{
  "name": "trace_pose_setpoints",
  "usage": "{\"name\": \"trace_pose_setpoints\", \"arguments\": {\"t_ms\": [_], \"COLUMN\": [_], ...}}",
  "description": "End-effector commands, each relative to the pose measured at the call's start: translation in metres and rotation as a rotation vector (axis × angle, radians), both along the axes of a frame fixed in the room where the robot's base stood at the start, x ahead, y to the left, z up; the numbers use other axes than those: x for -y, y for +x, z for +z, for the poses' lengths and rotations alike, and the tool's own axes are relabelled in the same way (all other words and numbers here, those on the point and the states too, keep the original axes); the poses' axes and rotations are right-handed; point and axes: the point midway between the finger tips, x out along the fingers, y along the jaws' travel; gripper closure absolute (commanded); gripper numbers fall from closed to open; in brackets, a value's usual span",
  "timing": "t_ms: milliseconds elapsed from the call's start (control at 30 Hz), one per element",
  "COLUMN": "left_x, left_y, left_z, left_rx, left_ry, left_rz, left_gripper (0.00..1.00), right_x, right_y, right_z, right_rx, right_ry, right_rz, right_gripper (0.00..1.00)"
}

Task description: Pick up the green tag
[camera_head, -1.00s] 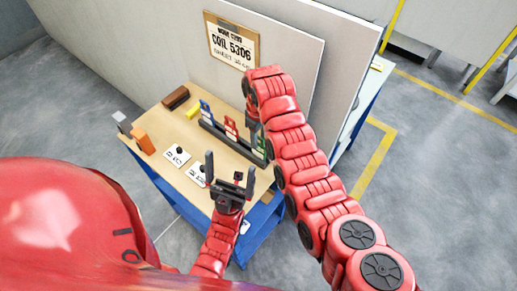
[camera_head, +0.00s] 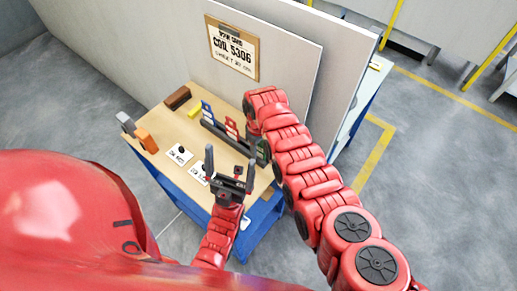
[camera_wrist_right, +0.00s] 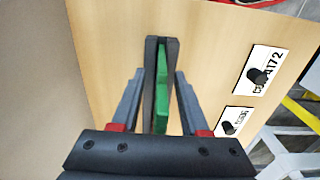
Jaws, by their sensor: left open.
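The green tag (camera_wrist_right: 162,90) stands upright in the dark slotted rack (camera_wrist_right: 151,60), seen edge-on in the right wrist view. My right gripper (camera_wrist_right: 158,74) is open, with one finger on each side of the rack and tag and gaps visible between. In the head view, the green tag (camera_head: 262,151) is at the near right end of the rack (camera_head: 213,127), partly hidden by my right arm, which also hides most of the right gripper. My left gripper (camera_head: 228,164) is open and empty, fingers up, at the table's near edge.
Blue tags (camera_head: 207,110) and red tags (camera_head: 232,128) stand in the same rack. White cards (camera_head: 180,155) lie in front. An orange block (camera_head: 147,141), a brown block (camera_head: 178,97) and a yellow piece (camera_head: 194,113) are at the left. A wall panel with a clipboard (camera_head: 232,50) stands behind.

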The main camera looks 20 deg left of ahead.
Motion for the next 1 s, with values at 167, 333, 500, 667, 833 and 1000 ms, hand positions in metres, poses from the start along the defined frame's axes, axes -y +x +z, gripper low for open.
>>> {"name": "trace_pose_setpoints", "arguments": {"t_ms": [167, 333, 500, 667, 833, 1000], "left_x": [0.000, 0.000, 0.000, 0.000, 0.000, 0.000], "left_y": [0.000, 0.000, 0.000, 0.000, 0.000, 0.000], "left_z": [0.000, 0.000, 0.000, 0.000, -0.002, -0.006], "left_rx": [0.000, 0.000, 0.000, 0.000, 0.000, 0.000], "left_ry": [0.000, 0.000, 0.000, 0.000, 0.000, 0.000], "left_rz": [0.000, 0.000, 0.000, 0.000, 0.000, 0.000], "left_gripper": [0.00, 0.00, 0.00, 0.00, 0.00, 0.00], "right_x": [0.000, 0.000, 0.000, 0.000, -0.001, -0.005], "right_y": [0.000, 0.000, 0.000, 0.000, 0.002, 0.004], "right_z": [0.000, 0.000, 0.000, 0.000, 0.003, 0.013], "right_rx": [0.000, 0.000, 0.001, 0.001, 0.001, 0.003], "right_ry": [0.000, 0.000, 0.001, 0.001, 0.001, 0.002], "right_rz": [0.000, 0.000, 0.000, 0.000, -0.001, -0.001], "right_gripper": [0.87, 1.00, 1.00, 1.00, 1.00, 1.00]}}
